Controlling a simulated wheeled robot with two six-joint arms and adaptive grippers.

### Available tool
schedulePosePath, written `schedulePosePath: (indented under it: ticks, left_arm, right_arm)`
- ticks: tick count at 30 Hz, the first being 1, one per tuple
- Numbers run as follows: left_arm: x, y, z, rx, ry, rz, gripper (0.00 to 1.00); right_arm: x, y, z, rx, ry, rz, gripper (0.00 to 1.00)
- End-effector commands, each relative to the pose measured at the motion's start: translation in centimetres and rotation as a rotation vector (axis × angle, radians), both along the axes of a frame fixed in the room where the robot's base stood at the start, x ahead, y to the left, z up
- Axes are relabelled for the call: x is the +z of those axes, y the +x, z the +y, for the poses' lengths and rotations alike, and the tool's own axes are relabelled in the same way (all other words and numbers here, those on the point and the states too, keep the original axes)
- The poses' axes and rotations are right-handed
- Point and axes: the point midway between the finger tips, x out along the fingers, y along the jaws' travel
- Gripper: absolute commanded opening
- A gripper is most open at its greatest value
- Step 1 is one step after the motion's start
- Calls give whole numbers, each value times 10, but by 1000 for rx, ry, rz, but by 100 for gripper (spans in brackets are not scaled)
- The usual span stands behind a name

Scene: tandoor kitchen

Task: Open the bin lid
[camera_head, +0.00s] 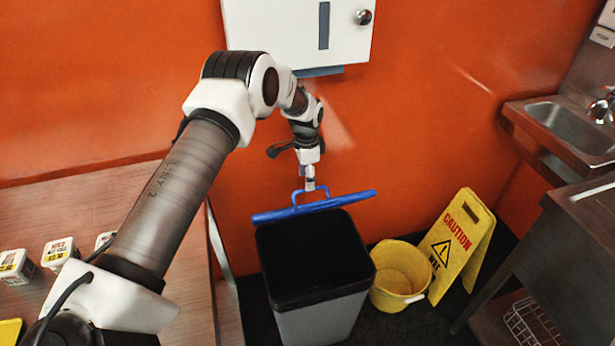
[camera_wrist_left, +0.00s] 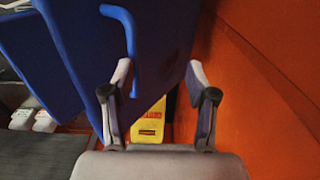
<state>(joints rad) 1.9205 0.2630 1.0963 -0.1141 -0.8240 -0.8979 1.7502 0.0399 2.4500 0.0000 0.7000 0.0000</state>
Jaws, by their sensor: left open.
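The grey bin (camera_head: 318,318) stands on the floor with its dark opening showing. Its blue lid (camera_head: 345,200) is raised at the back rim and shows nearly edge-on, with a blue loop handle (camera_head: 296,194) on its wall side. My left gripper (camera_head: 310,184) is at this handle, behind the lid. In the left wrist view the lid (camera_wrist_left: 72,55) fills the left side, and the handle (camera_wrist_left: 133,40) runs close by the left finger. My left gripper (camera_wrist_left: 160,72) has its fingers apart; I cannot tell whether the handle touches them. My right gripper is out of view.
A yellow bucket (camera_head: 388,292) and a yellow caution sign (camera_head: 462,240) stand right of the bin. A white dispenser (camera_head: 270,25) hangs on the orange wall above. A wooden counter (camera_head: 110,195) with small labelled tubs (camera_head: 58,252) is at left, a steel sink (camera_head: 568,130) at right.

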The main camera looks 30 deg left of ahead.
Motion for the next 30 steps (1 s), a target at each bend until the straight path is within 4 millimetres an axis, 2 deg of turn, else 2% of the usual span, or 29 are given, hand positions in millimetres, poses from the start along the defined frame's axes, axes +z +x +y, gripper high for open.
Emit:
schedulePosePath:
  ticks: [1, 14, 30]
  left_arm:
    - [-5, -2, 2, -2, 3, 3, 37]
    - [-2, 0, 3, -2, 2, 1, 37]
    - [35, 21, 24, 0, 1, -1, 37]
  right_arm:
    - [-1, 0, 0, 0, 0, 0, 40]
    - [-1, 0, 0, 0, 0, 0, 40]
    - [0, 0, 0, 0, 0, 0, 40]
